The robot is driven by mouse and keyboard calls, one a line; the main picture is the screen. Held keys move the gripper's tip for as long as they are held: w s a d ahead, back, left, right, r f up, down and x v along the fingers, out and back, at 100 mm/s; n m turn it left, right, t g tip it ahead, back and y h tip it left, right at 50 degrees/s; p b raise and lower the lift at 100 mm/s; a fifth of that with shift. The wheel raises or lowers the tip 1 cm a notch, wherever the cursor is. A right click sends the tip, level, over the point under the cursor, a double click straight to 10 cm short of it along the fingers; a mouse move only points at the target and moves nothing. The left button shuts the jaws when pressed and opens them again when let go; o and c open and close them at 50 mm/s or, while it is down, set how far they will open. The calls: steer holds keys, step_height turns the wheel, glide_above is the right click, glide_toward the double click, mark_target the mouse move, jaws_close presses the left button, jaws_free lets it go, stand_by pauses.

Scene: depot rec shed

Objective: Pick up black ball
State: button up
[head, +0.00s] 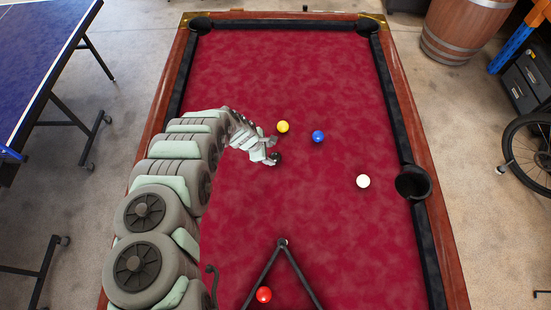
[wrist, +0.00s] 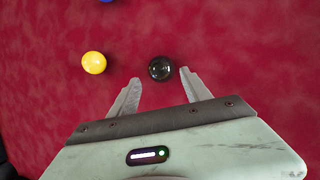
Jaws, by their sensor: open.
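The black ball (wrist: 160,69) lies on the red cloth of the pool table, just past my gripper's fingertips in the wrist view. It sits between the lines of the two fingers, nearer the right one. My gripper (wrist: 158,76) is open with nothing between its fingers. In the head view my gripper (head: 274,149) is low over the cloth, and the black ball (head: 276,158) shows at its tip, partly hidden by a finger.
A yellow ball (head: 283,127) lies close by, with a blue ball (head: 318,136) to its right. A white ball (head: 363,181) lies near the right side pocket (head: 413,182). A red ball (head: 264,295) is inside the black triangle rack (head: 262,272). The far cloth is clear.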

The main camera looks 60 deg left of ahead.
mark_target(273, 156)
steer(key=shift+b+x, duration=0.6)
steer(key=shift+x, duration=2.1)
steer(key=shift+s+d, duration=0.1)
steer(key=shift+d, duration=0.05)
steer(key=shift+c, duration=0.2)
steer(key=c, duration=1.2)
